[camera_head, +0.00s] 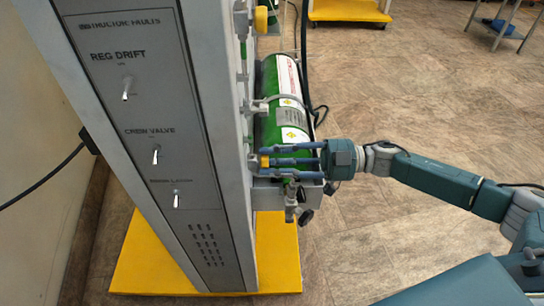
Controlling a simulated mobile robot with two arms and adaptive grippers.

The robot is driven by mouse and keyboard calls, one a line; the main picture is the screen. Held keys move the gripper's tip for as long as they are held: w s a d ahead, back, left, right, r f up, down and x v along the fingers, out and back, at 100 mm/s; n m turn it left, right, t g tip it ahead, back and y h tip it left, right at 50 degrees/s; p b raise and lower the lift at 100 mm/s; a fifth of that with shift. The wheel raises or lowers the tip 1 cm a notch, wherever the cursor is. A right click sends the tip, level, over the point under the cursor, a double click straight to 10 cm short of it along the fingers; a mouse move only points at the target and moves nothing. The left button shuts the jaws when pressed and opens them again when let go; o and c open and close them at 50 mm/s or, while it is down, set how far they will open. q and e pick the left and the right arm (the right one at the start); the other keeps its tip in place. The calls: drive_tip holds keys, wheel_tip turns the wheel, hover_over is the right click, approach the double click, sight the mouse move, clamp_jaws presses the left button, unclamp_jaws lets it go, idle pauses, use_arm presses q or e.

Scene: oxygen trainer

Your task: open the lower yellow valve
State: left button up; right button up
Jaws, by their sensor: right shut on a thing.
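The lower yellow valve (264,161) sits low on the right side of the grey trainer panel, in front of the green cylinder. My right gripper (272,161) reaches in from the right with its blue fingers closed around this yellow valve. The fingers hide part of it, so I cannot tell how far it is turned. My left gripper is not in view.
Another yellow valve (261,19) is higher on the same side. The green cylinder (270,100) stands close behind my fingers. The trainer cabinet (165,130) stands on a yellow base (150,262). The tiled floor at right is mostly clear.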

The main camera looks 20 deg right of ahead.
drive_tip(key=n, duration=0.7)
drive_tip(key=shift+r, duration=0.2)
idle(0.5)
drive_tip(key=o, duration=1.2)
drive_tip(key=shift+c, duration=0.2)
drive_tip(key=shift+f, duration=0.1)
drive_tip(key=v, duration=1.2)
